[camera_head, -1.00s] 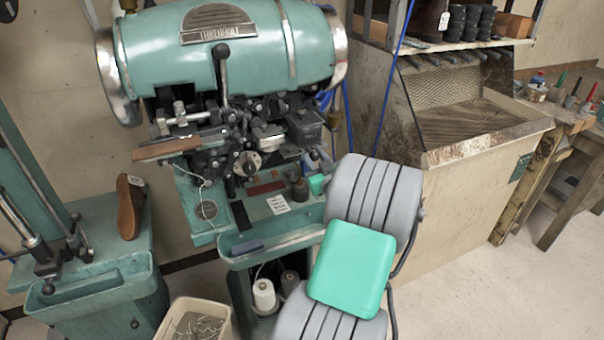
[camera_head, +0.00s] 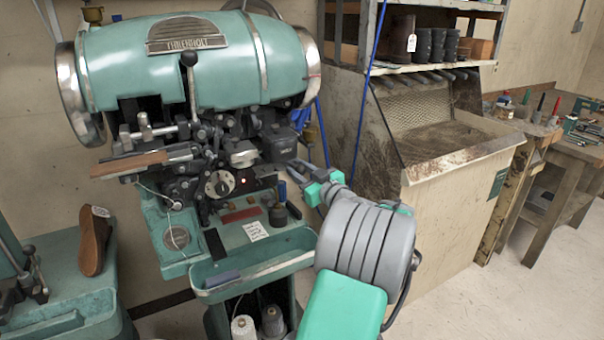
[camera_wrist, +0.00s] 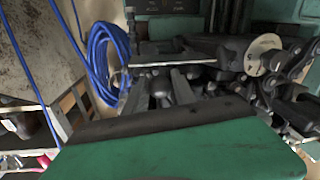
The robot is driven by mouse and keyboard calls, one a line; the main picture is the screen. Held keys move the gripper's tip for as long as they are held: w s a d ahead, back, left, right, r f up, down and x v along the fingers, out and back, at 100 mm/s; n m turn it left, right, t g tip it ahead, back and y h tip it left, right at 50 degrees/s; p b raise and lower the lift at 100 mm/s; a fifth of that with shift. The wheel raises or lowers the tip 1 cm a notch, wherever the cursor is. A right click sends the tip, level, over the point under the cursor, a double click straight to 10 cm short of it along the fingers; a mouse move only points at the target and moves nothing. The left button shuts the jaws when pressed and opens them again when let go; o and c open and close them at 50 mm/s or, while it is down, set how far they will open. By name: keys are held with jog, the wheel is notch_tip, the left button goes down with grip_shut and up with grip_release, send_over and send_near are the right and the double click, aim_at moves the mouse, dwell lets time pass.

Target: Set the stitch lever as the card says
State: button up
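The teal stitcher (camera_head: 215,65) fills the left middle of the head view. A lever with a black knob (camera_head: 190,60) stands upright at its front. Below it is a round pale dial (camera_head: 220,184) with a small red light beside it. A small white card (camera_head: 255,231) lies on the teal bed; its print is too small to read. My gripper (camera_head: 296,171) is right of the mechanism, apart from the lever and dial, its dark fingers pointing left. Their spacing is unclear. In the wrist view, machine parts and a pale disc (camera_wrist: 262,54) show beyond my green gripper body.
A brown shoe (camera_head: 93,240) stands on the teal stand at left. Small bottles (camera_head: 280,205) stand on the bed near my gripper. Blue cable (camera_wrist: 100,60) hangs beside the machine. A large bin (camera_head: 440,165) and a workbench (camera_head: 570,155) are at right; floor is clear there.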

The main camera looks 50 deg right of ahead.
jog(key=o, duration=0.4)
jog(key=shift+f, duration=0.1)
jog(key=shift+c, duration=0.2)
jog(key=b+v, duration=0.1)
jog(key=v, duration=0.7)
jog(key=shift+b, duration=0.35)
